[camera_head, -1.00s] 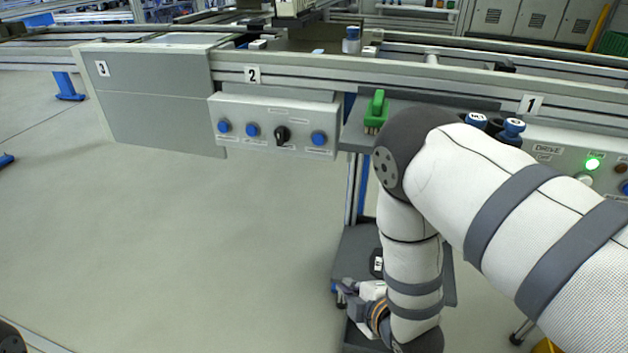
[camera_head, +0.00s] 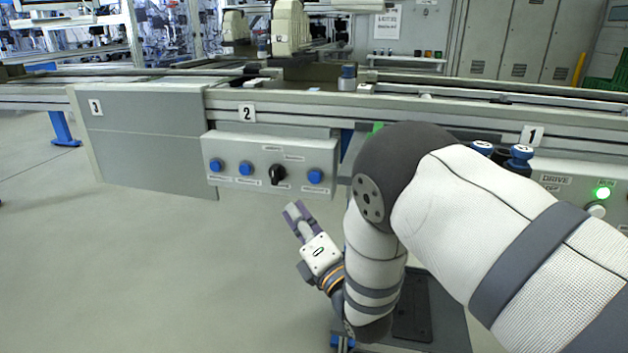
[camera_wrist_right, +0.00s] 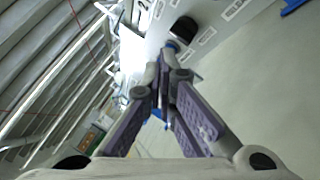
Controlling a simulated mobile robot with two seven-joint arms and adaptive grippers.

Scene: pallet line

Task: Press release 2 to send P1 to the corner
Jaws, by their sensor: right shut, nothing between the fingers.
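The control panel (camera_head: 325,160) under sign 2 has two blue buttons at left, a black knob (camera_head: 277,174) and a blue button (camera_head: 315,176) at right. The second blue button (camera_head: 246,168) is left of the knob. Labels are too small to read, so I cannot tell which is release 2. My right gripper (camera_head: 295,213) is shut and empty, below the panel and apart from it in the head view. In the right wrist view its fingertips (camera_wrist_right: 163,66) point toward a blue button (camera_wrist_right: 171,46) beside the black knob (camera_wrist_right: 184,29). I cannot identify P1. My left gripper is out of view.
The conveyor rail (camera_head: 420,112) runs above the panel, with a blue-topped cylinder (camera_head: 348,76) on the line. At right, a panel with a lit green lamp (camera_head: 602,193) is partly behind my right arm. The floor at left is clear.

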